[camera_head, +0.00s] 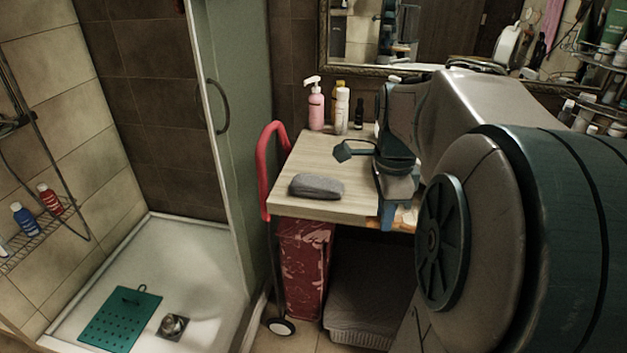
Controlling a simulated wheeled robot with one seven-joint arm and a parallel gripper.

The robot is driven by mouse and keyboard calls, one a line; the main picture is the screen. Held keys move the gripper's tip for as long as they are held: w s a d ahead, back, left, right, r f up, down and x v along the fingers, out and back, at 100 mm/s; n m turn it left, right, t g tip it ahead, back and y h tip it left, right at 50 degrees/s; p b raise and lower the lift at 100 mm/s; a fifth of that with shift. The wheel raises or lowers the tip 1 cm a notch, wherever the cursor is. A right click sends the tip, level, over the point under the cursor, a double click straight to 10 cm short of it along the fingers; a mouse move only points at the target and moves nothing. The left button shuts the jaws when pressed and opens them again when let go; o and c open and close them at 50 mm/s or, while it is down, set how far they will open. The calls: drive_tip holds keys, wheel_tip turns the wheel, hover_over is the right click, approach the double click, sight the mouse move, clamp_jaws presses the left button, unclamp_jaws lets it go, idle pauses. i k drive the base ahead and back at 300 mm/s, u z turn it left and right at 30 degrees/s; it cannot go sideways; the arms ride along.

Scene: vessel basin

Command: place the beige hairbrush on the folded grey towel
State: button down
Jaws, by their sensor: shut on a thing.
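The folded grey towel (316,187) lies near the front left of the wooden-topped counter. My gripper (394,214) is to the right of the towel, at the counter's front edge, pointing down and partly hidden by my own arm. It is shut on the beige hairbrush (409,216), of which only a small pale part shows beside the fingers. The rest of the brush is hidden, so its tilt cannot be told. The brush is apart from the towel.
A pink pump bottle (316,104), a white bottle (342,110) and other small bottles stand at the back of the counter (300,209). A red-handled trolley (263,165) stands at its left. The counter around the towel is clear. My arm hides the right side.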

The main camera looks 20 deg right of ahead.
sight(317, 179)
drive_tip(key=i, duration=0.9)
